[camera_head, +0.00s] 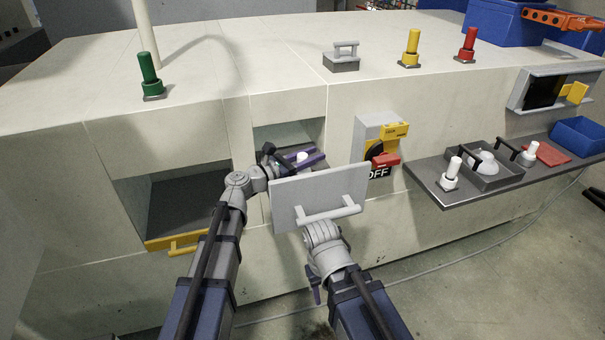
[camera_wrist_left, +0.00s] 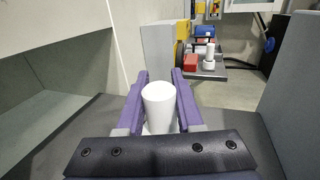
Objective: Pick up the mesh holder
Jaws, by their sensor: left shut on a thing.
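A white upright cylinder, which looks like the handle of the mesh holder (camera_wrist_left: 159,105), stands between the purple fingers of my left gripper (camera_wrist_left: 160,88). The rest of the holder is mostly hidden by the gripper. In the head view my left gripper (camera_head: 306,159) reaches into the small upper compartment, behind the light grey front panel, and is shut on the white handle (camera_head: 302,156). My right arm ends just below the panel's handle. Its fingers are mostly hidden, so I cannot tell whether they are open or whether they touch the handle.
The grey front panel (camera_head: 318,190) with its handle (camera_head: 329,215) stands out before the compartment. An open lower compartment (camera_head: 180,205) lies left. A yellow-and-red switch (camera_head: 385,150) is right of the panel. A grey shelf (camera_head: 440,190) with white-handled items juts out further right.

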